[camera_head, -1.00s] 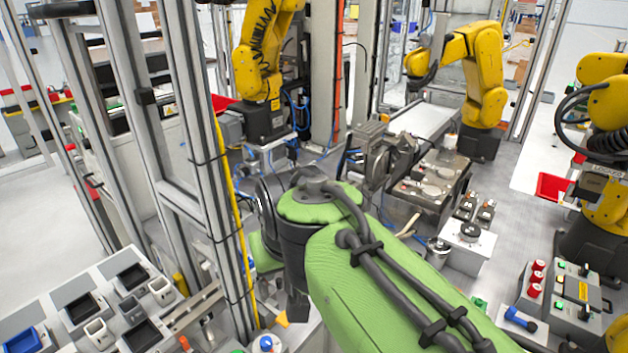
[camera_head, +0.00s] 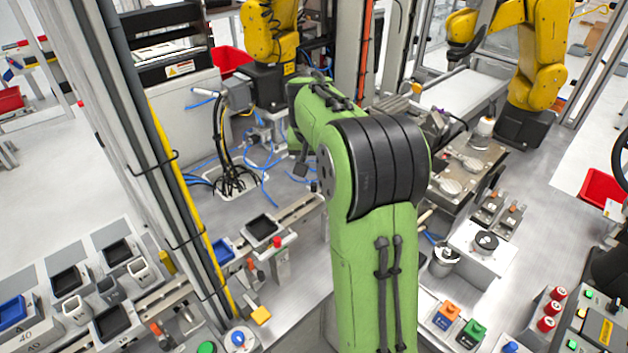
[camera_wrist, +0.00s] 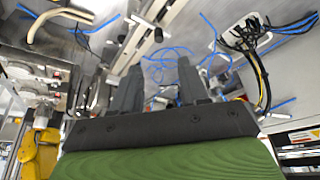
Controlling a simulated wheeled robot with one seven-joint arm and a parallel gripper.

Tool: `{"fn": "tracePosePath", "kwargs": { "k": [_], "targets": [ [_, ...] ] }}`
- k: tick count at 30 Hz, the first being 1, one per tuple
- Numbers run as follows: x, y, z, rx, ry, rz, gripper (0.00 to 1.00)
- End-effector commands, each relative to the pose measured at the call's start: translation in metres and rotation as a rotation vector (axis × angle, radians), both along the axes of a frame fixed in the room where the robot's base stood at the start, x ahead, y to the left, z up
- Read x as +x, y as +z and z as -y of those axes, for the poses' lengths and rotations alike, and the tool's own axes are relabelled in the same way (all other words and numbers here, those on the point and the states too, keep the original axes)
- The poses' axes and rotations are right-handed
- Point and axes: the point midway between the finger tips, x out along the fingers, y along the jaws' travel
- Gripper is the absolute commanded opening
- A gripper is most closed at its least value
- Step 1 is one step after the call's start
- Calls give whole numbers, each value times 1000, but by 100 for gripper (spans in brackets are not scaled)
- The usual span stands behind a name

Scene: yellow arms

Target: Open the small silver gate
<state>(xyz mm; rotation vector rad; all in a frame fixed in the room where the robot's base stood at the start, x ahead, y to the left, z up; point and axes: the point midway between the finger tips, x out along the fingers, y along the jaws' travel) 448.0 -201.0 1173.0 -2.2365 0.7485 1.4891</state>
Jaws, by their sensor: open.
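I cannot surely pick out the small silver gate in either view; my green arm covers the middle of the workbench in the head view. My gripper shows in the wrist view (camera_wrist: 160,82) with two dark fingers spread apart and nothing between them. The grey metal bench top with loose blue tubes lies beyond the fingers. In the head view only a small dark part of the gripper end shows, left of my arm's elbow, above the bench.
Yellow robot arms stand at the back left (camera_head: 268,35) and back right (camera_head: 535,70). A grey metal post (camera_head: 150,150) rises at the left. Black cables (camera_head: 228,150) stand on the bench. A metal fixture (camera_head: 465,165) and a white block (camera_head: 480,250) lie right of my arm.

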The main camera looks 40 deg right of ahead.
Motion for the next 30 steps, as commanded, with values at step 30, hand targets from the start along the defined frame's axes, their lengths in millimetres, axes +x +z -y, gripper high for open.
{"fn": "tracePosePath", "kwargs": {
  "k": [30],
  "targets": [
    [35, -107, 27, 0, -1, 0, 15]
  ]
}}
